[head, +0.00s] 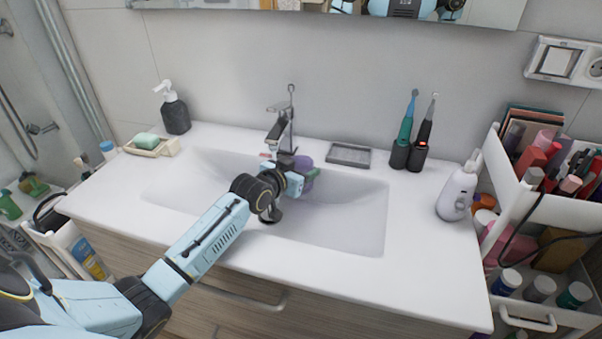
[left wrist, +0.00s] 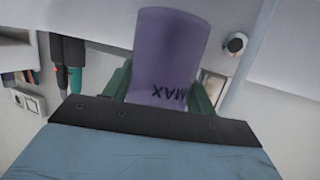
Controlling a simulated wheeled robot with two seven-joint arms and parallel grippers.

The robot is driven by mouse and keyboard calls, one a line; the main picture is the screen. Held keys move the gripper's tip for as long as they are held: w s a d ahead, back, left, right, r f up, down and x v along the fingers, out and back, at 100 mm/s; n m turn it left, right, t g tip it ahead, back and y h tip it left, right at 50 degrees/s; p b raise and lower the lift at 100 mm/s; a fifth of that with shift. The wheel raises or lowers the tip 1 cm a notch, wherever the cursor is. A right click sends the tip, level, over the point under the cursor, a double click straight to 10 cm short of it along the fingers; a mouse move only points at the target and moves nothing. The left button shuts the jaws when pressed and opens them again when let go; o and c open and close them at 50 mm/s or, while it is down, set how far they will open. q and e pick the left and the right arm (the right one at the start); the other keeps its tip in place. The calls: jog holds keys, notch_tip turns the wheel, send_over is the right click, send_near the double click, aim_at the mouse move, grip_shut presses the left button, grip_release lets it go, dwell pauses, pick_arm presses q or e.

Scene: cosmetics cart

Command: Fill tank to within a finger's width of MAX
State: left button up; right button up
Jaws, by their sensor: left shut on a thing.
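The tank is a purple cup-like container (head: 304,162), partly hidden behind my left gripper (head: 303,176) in the head view. It is over the sink basin, near the faucet (head: 278,132). The left wrist view shows the tank (left wrist: 170,45) close up, with the word MAX appearing upside down near its lower end. Green finger pads of my left gripper (left wrist: 162,92) are on both sides of it, shut on it. The water level inside cannot be seen, and I cannot tell whether water is running. My right gripper is not in view.
The white sink (head: 350,215) has a soap dispenser (head: 175,110) and soap dish (head: 150,146) at left. A grey tray (head: 349,155), two electric toothbrushes (head: 410,145) and a white rounded device (head: 458,193) stand at right. A loaded cart (head: 507,210) is beside the counter.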

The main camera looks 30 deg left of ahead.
pick_arm(q)
jog(key=shift+s+a, duration=0.25)
jog(key=shift+a, duration=0.45)
jog(key=shift+s+a, duration=0.2)
jog(key=shift+a, duration=0.5)
jog(key=a, duration=0.1)
jog(key=s+a, duration=0.1)
jog(key=shift+a, duration=0.4)
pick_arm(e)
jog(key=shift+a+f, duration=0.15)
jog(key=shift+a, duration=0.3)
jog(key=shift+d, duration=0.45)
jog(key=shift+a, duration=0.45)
pick_arm(q)
jog(key=d, duration=0.1)
jog(key=w+d+p, duration=0.1)
jog(key=d, duration=0.1)
jog(key=d+p, duration=0.1)
jog(key=shift+w+d+r, duration=0.1)
jog(key=shift+w+d, duration=0.4)
jog(key=shift+d, duration=0.35)
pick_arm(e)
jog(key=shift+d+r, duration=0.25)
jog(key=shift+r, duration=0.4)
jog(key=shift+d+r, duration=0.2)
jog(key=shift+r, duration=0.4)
